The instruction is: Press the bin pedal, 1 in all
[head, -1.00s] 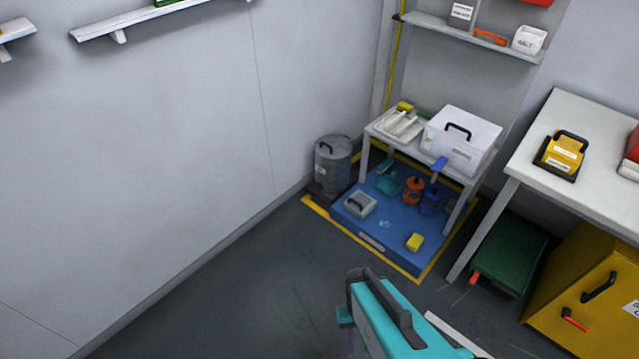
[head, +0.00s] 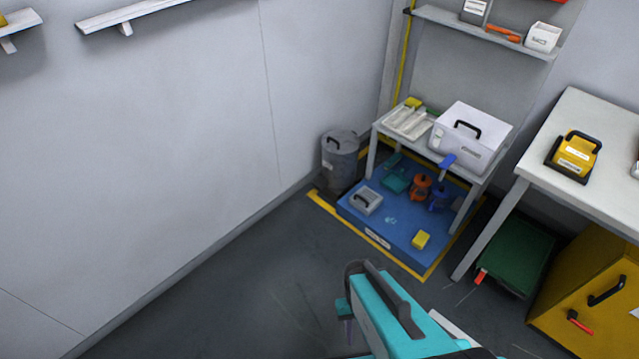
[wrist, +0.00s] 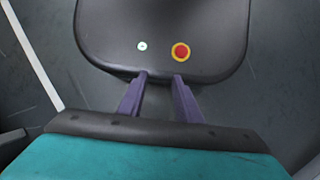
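The bin (head: 340,162) is a grey, lidded cylinder with a black handle. It stands on the floor in the back corner of the head view, left of the blue platform. A dark patch at its foot may be the pedal, but it is too small to tell. My gripper (wrist: 160,77) shows in the wrist view as two purple fingers with a clear gap and nothing between them. In the head view, my teal wrist is at the bottom centre, with a finger just showing, well apart from the bin.
The blue platform (head: 405,238) with a yellow border holds several small items beneath a white side table (head: 385,130). A white workbench (head: 555,140), green box (head: 515,255) and yellow cabinet (head: 590,285) stand at right. The dark floor left of the platform is clear.

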